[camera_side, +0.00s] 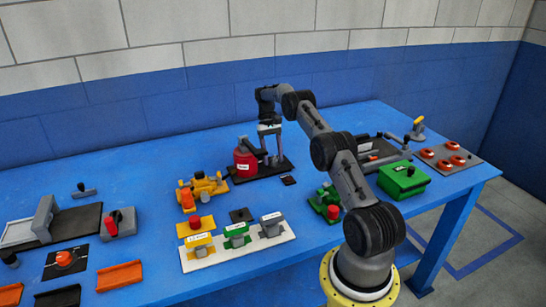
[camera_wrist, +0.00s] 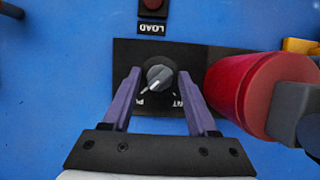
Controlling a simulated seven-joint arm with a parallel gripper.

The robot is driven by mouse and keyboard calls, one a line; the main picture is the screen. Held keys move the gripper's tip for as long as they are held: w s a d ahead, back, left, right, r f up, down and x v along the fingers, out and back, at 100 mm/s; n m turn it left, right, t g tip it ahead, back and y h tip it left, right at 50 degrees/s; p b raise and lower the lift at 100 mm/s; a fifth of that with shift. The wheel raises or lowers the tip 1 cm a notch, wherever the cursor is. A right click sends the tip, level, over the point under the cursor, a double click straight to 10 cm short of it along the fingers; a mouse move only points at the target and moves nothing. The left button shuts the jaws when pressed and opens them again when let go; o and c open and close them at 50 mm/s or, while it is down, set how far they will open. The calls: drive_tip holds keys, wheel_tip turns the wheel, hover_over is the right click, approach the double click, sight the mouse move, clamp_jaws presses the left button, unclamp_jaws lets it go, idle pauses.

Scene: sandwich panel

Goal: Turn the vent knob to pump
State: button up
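The vent knob (camera_wrist: 160,77) is a round grey knob on a black plate (camera_wrist: 133,52) in the wrist view. Its white pointer line points to the lower left, toward a label beginning "PU". A second label ending in "NT" lies at its lower right. Both labels are partly hidden by the fingers. My gripper (camera_wrist: 160,72) is open, with one purple finger on each side of the knob and visible gaps between. In the side view my gripper (camera_side: 269,130) is above the black plate (camera_side: 283,166), and the knob is too small to make out.
A red canister (camera_wrist: 250,90) stands close to the right finger; it also shows in the side view (camera_side: 245,163). A black "LOAD" label (camera_wrist: 152,29) and dark red button (camera_wrist: 152,6) lie beyond the plate. A yellow device (camera_side: 205,187) stands left of the canister.

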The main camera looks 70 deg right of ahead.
drive_tip(key=shift+o, duration=0.6)
drive_tip(key=shift+w+d+r, duration=0.1)
drive_tip(key=shift+r, duration=0.1)
wheel_tip(320, 180, up, 9)
drive_tip(key=shift+w+d+r, duration=0.2)
drive_tip(key=shift+w+d, duration=0.1)
